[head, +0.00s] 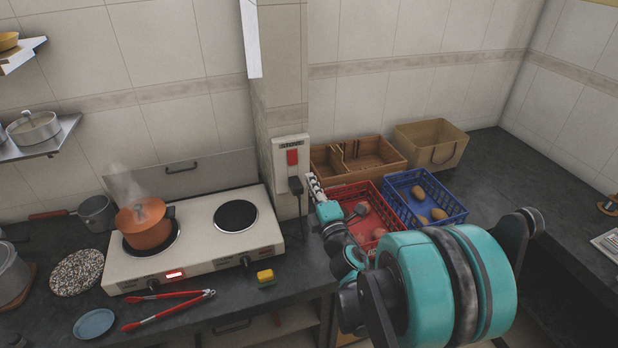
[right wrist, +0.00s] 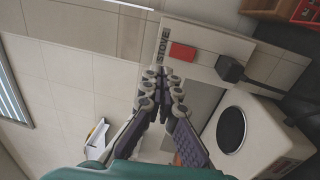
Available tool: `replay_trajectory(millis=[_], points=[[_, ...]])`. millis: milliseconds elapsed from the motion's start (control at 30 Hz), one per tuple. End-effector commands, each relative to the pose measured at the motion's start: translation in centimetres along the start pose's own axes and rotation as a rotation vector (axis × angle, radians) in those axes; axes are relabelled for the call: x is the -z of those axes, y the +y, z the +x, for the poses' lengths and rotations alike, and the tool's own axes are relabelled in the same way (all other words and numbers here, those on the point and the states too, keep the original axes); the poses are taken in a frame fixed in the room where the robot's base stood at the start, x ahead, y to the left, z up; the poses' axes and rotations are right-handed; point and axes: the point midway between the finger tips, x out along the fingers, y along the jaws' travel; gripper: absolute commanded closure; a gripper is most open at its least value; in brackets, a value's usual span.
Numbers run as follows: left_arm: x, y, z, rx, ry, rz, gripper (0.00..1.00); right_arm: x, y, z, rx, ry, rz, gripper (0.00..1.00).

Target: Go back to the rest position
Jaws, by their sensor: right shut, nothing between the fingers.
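My right gripper (head: 315,184) is raised over the counter, just right of the wall box labelled STOVE (head: 291,150) in the head view. Its teal arm comes up from the lower right. In the right wrist view the two chain-like fingers (right wrist: 160,78) come together at their tips, and nothing is between them. The STOVE box with its red switch (right wrist: 182,52) shows beyond the fingertips; the gripper appears apart from it. My left gripper is not in view.
A steaming orange pot (head: 145,224) stands on the left burner of the white stove (head: 205,262). Red tongs (head: 165,311) and a yellow sponge (head: 265,276) lie in front. A red crate (head: 352,196) and a blue crate (head: 448,199) stand close to my right gripper.

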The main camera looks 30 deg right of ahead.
Motion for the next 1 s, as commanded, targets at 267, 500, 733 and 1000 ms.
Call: replay_trajectory(millis=[267,500,733,1000], points=[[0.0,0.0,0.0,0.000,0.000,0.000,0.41,0.0,0.0,0.0,0.000,0.000,0.000,1.00],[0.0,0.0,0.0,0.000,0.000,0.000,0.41,0.0,0.1,0.0,0.003,-0.005,0.014,1.00],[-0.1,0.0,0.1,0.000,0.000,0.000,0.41,0.4,0.8,-1.2,0.108,-0.138,0.335,1.00],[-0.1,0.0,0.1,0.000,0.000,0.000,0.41,5.5,-3.4,-9.5,0.490,-0.402,0.944,1.00]])
